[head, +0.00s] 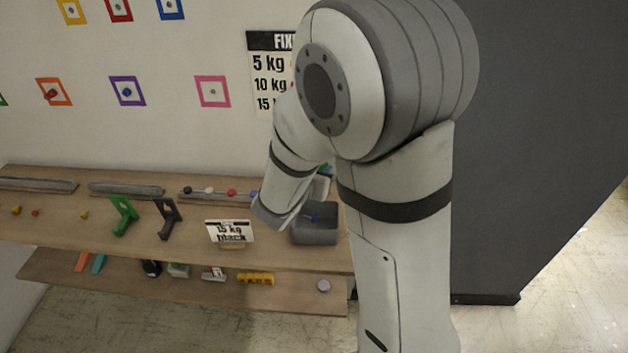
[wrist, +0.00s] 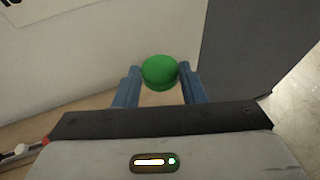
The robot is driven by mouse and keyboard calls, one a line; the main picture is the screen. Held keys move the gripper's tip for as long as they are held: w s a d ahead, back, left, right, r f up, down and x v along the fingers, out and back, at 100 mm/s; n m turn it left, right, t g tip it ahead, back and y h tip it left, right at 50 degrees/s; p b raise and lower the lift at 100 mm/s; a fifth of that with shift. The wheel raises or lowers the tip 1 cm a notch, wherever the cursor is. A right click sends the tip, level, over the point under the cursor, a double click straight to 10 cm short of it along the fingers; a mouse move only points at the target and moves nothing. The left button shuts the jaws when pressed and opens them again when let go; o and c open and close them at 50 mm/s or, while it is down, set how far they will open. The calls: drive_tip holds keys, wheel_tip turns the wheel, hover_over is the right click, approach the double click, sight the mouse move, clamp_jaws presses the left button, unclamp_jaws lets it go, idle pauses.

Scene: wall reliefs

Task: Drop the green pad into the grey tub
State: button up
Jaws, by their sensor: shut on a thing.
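The green pad (wrist: 160,72) is a round green disc held between the two blue fingers of my gripper (wrist: 160,76) in the wrist view. My gripper is shut on it. In the head view my arm hides most of the gripper, and only a small bit of green (head: 326,168) shows behind the arm. The grey tub (head: 315,237) stands at the right end of the upper shelf, just below and right of my wrist. A small blue thing (head: 312,218) shows inside it. The tub is not visible in the wrist view.
Green (head: 123,215) and dark (head: 167,218) brackets stand further left. A rail with coloured balls (head: 210,191) lies behind. A lower shelf (head: 130,284) holds several small items. A dark wall (head: 540,120) is at right.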

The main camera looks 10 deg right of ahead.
wheel_tip(320, 180, down, 6)
drive_tip(key=s+m+g+b, duration=0.1)
drive_tip(key=s+b, duration=0.1)
drive_tip(key=b, duration=0.2)
drive_tip(key=shift+s+h+b, duration=0.25)
drive_tip(key=shift+h+b, duration=0.15)
drive_tip(key=shift+a, duration=0.1)
drive_tip(key=o, duration=1)
drive_tip(key=shift+s, duration=0.1)
drive_tip(key=v, duration=0.7)
drive_tip(key=shift+s+a+r, duration=0.2)
